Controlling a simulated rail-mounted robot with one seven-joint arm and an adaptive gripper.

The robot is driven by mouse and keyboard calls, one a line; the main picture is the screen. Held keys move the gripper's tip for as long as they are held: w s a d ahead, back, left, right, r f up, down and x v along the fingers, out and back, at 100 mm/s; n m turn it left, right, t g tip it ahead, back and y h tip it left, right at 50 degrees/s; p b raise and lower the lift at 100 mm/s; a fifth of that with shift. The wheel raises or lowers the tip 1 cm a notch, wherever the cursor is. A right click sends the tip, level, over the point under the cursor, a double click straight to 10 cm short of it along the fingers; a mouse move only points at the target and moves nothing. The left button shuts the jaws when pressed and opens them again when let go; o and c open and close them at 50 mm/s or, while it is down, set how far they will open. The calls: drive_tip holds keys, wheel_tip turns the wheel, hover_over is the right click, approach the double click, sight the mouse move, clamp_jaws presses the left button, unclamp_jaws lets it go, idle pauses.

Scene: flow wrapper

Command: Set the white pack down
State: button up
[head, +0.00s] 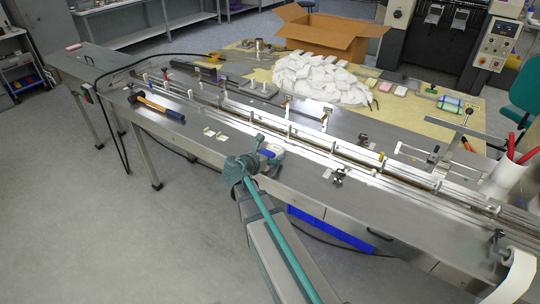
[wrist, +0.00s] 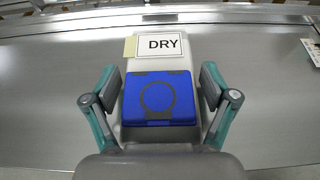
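My gripper (wrist: 160,85) is over the front edge of the steel table. In the wrist view its teal fingers stand wide apart, one on each side of a pale grey-white body with a blue square face (wrist: 158,98) and a label reading DRY (wrist: 160,46). I cannot tell whether the fingers touch this body. The blue part also shows beside my gripper in the head view (head: 267,153). Small white packs (head: 209,131) lie on the table to the left of my gripper. A large heap of white packs (head: 320,75) is on the far side.
A long rail conveyor (head: 330,148) crosses the table behind my gripper. A hammer (head: 158,106) lies at the left. An open cardboard box (head: 330,35) stands behind the heap. A white holder (head: 502,180) with red tools stands at the right. Bare steel (head: 325,205) lies right of my gripper.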

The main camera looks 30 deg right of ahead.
idle(0.3)
drive_tip(key=shift+r, duration=0.2)
drive_tip(key=b+v, duration=0.2)
drive_tip(key=v, duration=1)
drive_tip(key=s+a+f+m+g+y, duration=0.1)
drive_tip(key=s+f+m+g+y, duration=0.3)
drive_tip(key=f, duration=0.6)
drive_tip(key=s+f+m+h, duration=0.1)
drive_tip(key=s+f+m, duration=0.1)
drive_tip(key=s+f, duration=0.55)
drive_tip(key=s+a+f+m+g+y, duration=0.1)
drive_tip(key=s+f+m+g+y, duration=0.2)
drive_tip(key=f, duration=0.9)
drive_tip(key=s+a+f+m+g+y, duration=0.2)
drive_tip(key=s+f+m, duration=0.3)
drive_tip(key=s, duration=0.4)
drive_tip(key=s+a+f+m+g+y, duration=0.1)
drive_tip(key=s+f+m, duration=0.4)
drive_tip(key=s, duration=0.5)
drive_tip(key=s+a+f+m+g+y, duration=0.2)
drive_tip(key=s+a+f+m, duration=0.3)
drive_tip(key=s, duration=0.5)
drive_tip(key=shift+a+f+g+y, duration=0.3)
drive_tip(key=shift+a+f+g, duration=0.1)
drive_tip(key=shift+f+g, duration=0.4)
drive_tip(key=shift+s, duration=0.1)
